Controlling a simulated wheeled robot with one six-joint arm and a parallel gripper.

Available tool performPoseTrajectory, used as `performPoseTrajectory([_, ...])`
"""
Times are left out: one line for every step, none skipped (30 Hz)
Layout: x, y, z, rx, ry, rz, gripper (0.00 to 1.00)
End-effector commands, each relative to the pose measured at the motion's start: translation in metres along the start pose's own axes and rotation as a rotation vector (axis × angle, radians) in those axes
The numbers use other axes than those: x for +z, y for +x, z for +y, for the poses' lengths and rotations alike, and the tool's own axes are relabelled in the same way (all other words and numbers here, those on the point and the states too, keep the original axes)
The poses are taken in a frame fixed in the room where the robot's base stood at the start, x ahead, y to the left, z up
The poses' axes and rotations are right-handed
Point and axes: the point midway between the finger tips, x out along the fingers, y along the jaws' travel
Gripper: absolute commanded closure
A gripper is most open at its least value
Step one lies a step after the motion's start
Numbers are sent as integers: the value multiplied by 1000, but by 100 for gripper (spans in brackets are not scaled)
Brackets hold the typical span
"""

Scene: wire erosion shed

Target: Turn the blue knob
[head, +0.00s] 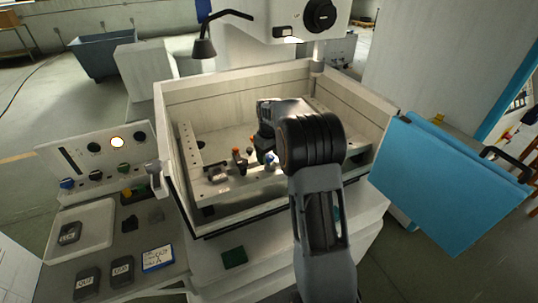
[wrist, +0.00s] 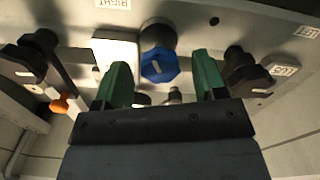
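The blue knob (wrist: 159,65) is faceted and sits on a dark round base on a pale plate in the wrist view. In the head view a small blue knob (head: 270,159) shows inside the open tank, right beside my arm's end. My gripper (wrist: 162,62) is open, with its two green fingers apart, one on each side of the blue knob in the picture. Gaps show between the fingers and the knob, and I cannot tell the depth between them. In the head view my fingers are hidden behind the arm.
Black clamp-like parts stand left (wrist: 38,55) and right (wrist: 245,72) of the fingers. An orange-tipped part (wrist: 60,105) is at lower left. The tank wall (head: 232,82) surrounds my arm's end. A blue door (head: 450,180) hangs open at right. A tray (head: 95,220) lies left.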

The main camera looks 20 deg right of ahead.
Motion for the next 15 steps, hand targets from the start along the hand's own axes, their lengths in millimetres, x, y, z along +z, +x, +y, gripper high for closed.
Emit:
performPoseTrajectory([0,0,0,0,0,0,34])
performPoseTrajectory([0,0,0,0,0,0,34])
performPoseTrajectory([0,0,0,0,0,0,34])
performPoseTrajectory([0,0,0,0,1,0,34])
performPoseTrajectory([0,0,0,0,1,0,34])
performPoseTrajectory([0,0,0,0,1,0,34])
performPoseTrajectory([0,0,0,0,1,0,34])
performPoseTrajectory([0,-1,0,0,1,1,34])
performPoseTrajectory([0,-4,0,1,1,1,34])
performPoseTrajectory([0,-6,0,1,1,2,34])
performPoseTrajectory([-1,-9,0,2,1,3,34])
performPoseTrajectory([0,-14,0,2,1,3,34])
performPoseTrajectory([-1,-19,0,2,1,4,34])
performPoseTrajectory([-1,-24,0,3,1,4,34])
performPoseTrajectory([-1,-32,0,3,1,5,34])
